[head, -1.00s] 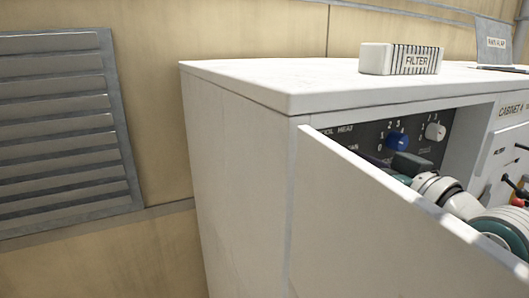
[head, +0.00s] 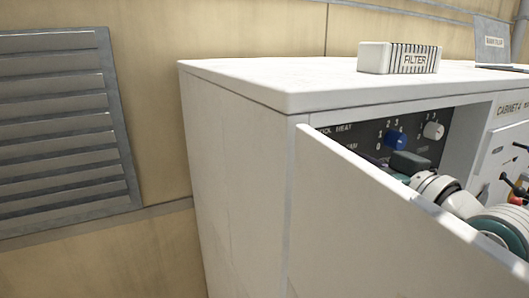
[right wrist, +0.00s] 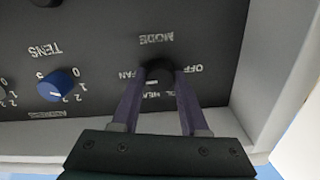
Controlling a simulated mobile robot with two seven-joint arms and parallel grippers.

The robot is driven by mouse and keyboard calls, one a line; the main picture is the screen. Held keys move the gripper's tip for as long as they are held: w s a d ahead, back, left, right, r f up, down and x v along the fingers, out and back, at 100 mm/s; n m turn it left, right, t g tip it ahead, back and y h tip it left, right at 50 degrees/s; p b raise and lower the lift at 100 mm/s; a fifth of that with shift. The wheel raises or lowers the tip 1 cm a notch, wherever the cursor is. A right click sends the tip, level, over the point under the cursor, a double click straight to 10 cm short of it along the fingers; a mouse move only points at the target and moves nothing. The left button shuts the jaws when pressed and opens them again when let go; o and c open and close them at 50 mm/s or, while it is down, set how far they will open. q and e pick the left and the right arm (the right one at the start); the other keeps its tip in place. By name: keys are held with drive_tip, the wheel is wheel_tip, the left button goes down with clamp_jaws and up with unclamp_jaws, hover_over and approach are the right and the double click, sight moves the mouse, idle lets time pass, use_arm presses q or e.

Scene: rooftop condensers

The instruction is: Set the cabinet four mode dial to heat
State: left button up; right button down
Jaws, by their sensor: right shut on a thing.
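The mode dial (right wrist: 158,74) is a dark knob on the dark control panel in the right wrist view, where the lettering appears upside down. My right gripper (right wrist: 163,80) is shut on the dial, one finger on each side. A white mark shows at the dial's lower left, between the FAN and HEAT lettering; its exact setting is hard to tell. In the head view my right gripper's dark body (head: 410,162) is inside the cabinet opening, and the open door hides its fingers and the dial. Cabinet four (head: 235,140) is white. My left gripper is not in view.
The open cabinet door (head: 370,215) stands in front of the panel. A blue knob (head: 396,140) and a white knob (head: 433,130) sit near my gripper. A filter box (head: 398,58) lies on the cabinet top. A louvred vent (head: 65,120) is at left.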

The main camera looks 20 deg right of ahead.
drive_tip(key=n+b, duration=0.1)
drive_tip(key=n, duration=1)
idle(0.3)
drive_tip(key=shift+n, duration=0.4)
drive_tip(key=shift+c, duration=2.1)
unclamp_jaws()
